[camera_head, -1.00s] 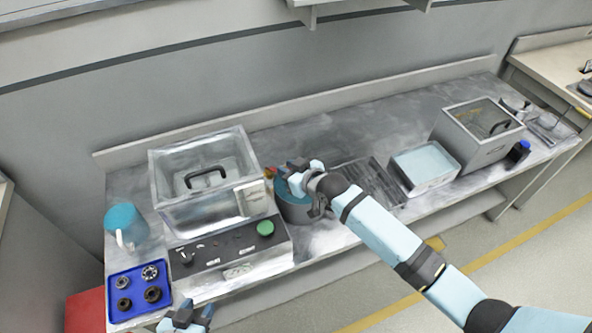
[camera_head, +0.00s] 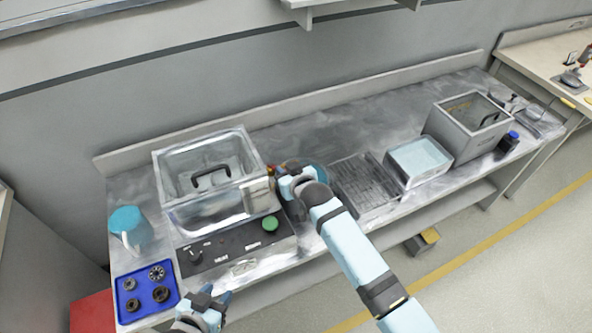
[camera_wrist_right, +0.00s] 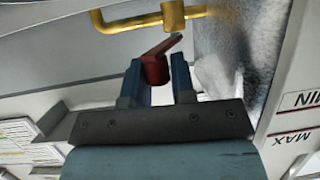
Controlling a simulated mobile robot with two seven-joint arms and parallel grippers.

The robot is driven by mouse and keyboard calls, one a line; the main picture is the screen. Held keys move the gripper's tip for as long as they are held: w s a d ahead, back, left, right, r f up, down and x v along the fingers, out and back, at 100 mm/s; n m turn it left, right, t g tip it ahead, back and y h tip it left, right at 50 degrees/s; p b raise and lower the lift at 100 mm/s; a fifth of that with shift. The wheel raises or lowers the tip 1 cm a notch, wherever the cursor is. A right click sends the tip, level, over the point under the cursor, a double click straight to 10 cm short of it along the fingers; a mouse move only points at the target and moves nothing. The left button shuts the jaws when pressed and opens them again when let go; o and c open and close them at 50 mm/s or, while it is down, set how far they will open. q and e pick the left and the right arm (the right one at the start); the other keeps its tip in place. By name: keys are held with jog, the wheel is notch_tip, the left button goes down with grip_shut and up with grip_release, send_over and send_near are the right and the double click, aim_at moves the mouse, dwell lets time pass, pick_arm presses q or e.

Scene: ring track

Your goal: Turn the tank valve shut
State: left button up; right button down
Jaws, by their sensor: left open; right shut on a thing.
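The valve's red handle (camera_wrist_right: 156,66) sits between the two blue fingers of my right gripper (camera_wrist_right: 158,78) in the right wrist view. The gripper is shut on it. A brass pipe (camera_wrist_right: 150,18) runs just beyond it. In the head view, my right gripper (camera_head: 284,178) is at the right side of the clear-walled tank (camera_head: 205,213) and hides most of the valve. The tank has a lid with a black handle. My left gripper (camera_head: 207,303) is open and empty at the bench's front edge, near the blue tray.
The control panel (camera_head: 225,256) with a green button lies in front of the tank. A blue mug (camera_head: 127,222) and a blue tray (camera_head: 128,312) of round metal parts stand left.

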jog(key=shift+w+d+r, duration=0.1)
jog(key=shift+w+r, duration=0.05)
jog(key=shift+r, duration=0.1)
jog(key=c, duration=1.3)
grip_release()
jog(key=o, duration=0.3)
jog(key=shift+f, duration=0.2)
jog(key=shift+s+d+r, duration=0.15)
jog(key=shift+s+d, duration=0.05)
jog(key=shift+s, duration=0.35)
jog(key=b+v, duration=0.1)
jog(key=v, duration=1.1)
jog(key=shift+s+d+r, duration=0.1)
jog(key=shift+s+r, duration=0.1)
jog(key=shift+s, duration=0.1)
